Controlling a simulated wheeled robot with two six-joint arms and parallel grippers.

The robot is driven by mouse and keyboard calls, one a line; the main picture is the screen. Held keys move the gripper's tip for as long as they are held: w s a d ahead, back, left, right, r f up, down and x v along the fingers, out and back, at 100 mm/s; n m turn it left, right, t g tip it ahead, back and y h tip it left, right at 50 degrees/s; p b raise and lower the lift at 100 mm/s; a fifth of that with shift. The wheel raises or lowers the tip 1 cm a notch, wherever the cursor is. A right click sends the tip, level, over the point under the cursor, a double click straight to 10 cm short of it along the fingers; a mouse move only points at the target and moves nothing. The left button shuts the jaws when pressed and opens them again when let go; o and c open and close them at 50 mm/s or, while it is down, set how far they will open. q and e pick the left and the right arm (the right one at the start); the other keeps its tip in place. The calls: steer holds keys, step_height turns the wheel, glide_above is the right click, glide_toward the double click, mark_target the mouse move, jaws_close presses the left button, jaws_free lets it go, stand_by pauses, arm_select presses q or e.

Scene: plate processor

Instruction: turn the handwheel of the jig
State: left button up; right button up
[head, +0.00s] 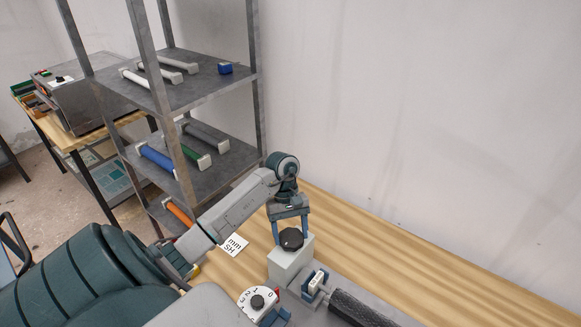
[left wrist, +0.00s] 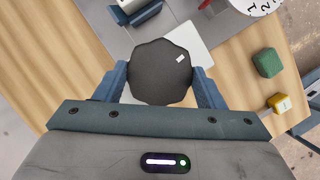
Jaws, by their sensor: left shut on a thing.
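The handwheel (head: 291,239) is a dark, lobed knob on top of the light grey block of the jig (head: 286,267). In the left wrist view the handwheel (left wrist: 160,75) shows from above, with a small white mark near its edge. My left gripper (head: 291,232) points down over the jig and is shut on the handwheel, one finger on each side of it. In the left wrist view the fingers of my left gripper (left wrist: 163,88) touch the wheel's left and right sides. My right gripper is not in view.
A white dial with numbers (head: 258,301) and a dark roller (head: 358,309) are near the jig. A sign card (head: 233,244) lies on the wooden table (head: 420,260). A green block (left wrist: 267,62) and yellow block (left wrist: 279,103) are nearby. A metal shelf (head: 190,95) stands behind.

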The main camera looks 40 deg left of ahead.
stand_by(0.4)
arm_select(q)
steer(key=o, duration=1)
steer(key=shift+a, duration=0.1)
